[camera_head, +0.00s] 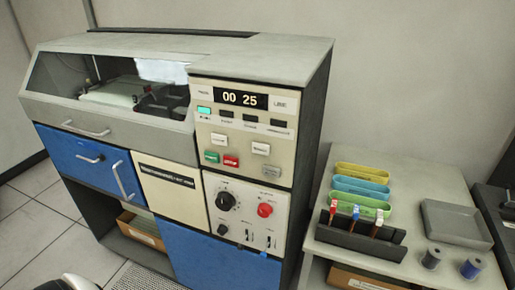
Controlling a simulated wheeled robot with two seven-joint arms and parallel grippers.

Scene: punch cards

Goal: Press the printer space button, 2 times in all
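The printer (170,130) is a large grey cabinet with blue doors on the left and centre. Its cream control panel (285,165) faces me, with a display (243,98) reading 00 25 and a row of lamps below it, the leftmost lit green. Under the lamps sit an upper-left pale button (219,139), an upper-right pale button (260,149), a green button (212,157), a red button (231,161) and a grey button (271,172). Their labels are too small to read surely, so I cannot be certain which is space.
A lower panel has a black knob (225,201) and a red round knob (264,210). Right of the printer, a side table (408,167) holds coloured trays, a dark rack (352,240), a grey tray (455,222) and two spools. The space before the control panel is clear.

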